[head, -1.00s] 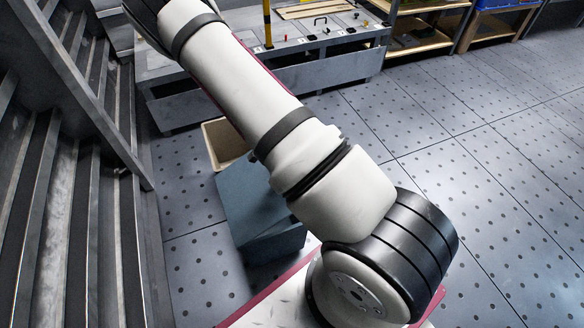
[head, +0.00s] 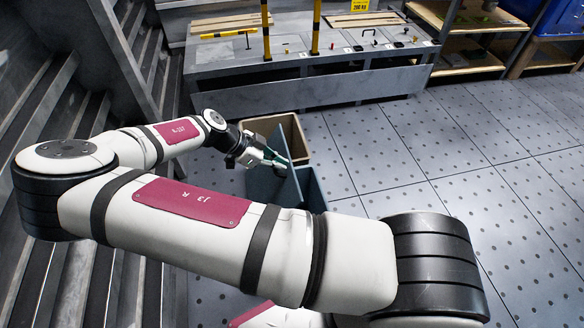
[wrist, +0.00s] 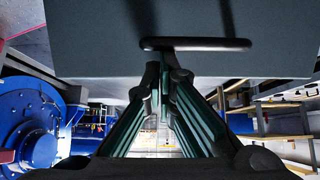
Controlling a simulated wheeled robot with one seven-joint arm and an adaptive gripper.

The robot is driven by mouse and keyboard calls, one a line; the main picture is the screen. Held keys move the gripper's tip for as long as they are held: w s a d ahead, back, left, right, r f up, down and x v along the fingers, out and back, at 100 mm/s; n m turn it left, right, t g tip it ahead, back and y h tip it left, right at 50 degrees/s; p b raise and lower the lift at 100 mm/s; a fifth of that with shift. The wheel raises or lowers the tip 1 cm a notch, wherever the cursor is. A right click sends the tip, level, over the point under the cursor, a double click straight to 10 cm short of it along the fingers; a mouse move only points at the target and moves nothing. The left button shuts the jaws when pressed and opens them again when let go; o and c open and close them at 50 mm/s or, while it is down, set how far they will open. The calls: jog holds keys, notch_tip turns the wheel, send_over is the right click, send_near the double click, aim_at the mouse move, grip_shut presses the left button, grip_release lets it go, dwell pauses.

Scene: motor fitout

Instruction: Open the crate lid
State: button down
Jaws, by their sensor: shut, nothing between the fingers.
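The blue-grey crate (head: 312,190) stands on the floor in the head view, partly hidden behind my arm. Its lid (head: 262,186) is raised and steeply tilted, so part of the dark inside shows to its right. My gripper (head: 284,163) is at the lid's upper part, with its green fingers shut and empty. In the wrist view the lid (wrist: 95,40) fills the top of the picture, with a dark bar handle (wrist: 195,44) on it. My fingertips (wrist: 165,72) are just below this handle; I cannot tell whether they touch it.
A tan open bin (head: 292,135) stands right behind the crate. A grey bench (head: 320,85) with yellow-black posts is farther back. Metal stairs (head: 40,90) rise at the left. Shelves (head: 465,50) stand at the back right. The floor (head: 440,150) on the right is clear.

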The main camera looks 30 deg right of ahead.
jog(key=w+a+h+b, duration=0.2)
jog(key=a+b, duration=0.1)
jog(key=a, duration=0.3)
jog(key=w+a+r+g+h+b, duration=0.1)
jog(key=a+b, duration=0.3)
jog(key=a, duration=0.3)
jog(key=shift+w+a+r+h, duration=0.15)
jog(key=shift+w+r+h, duration=0.15)
jog(key=shift+w+h, duration=0.1)
jog(key=shift+r, duration=0.15)
